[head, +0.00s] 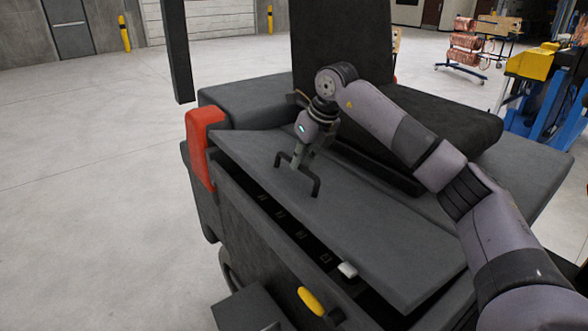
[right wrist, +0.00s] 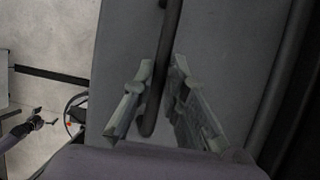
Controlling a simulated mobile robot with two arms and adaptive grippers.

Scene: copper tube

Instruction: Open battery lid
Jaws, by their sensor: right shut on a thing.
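The battery lid (head: 345,215) is a long dark grey panel on top of the vehicle. It sits tilted, with a dark gap along its front edge. A black U-shaped handle (head: 315,188) stands on the lid. My right gripper (head: 297,158) is shut on this handle from above. In the right wrist view the handle (right wrist: 166,40) runs between the two fingers of the right gripper (right wrist: 163,75), over the grey lid (right wrist: 225,45). What looks like my left gripper (right wrist: 46,117) shows small at the left of the wrist view, away from the lid; its jaw state is unclear.
A black seat (head: 440,125) and backrest (head: 340,45) stand behind the lid. A red part (head: 203,150) is at its left end. A yellow knob (head: 311,301) and a white piece (head: 348,270) sit near the front edge. Open floor (head: 80,200) lies to the left.

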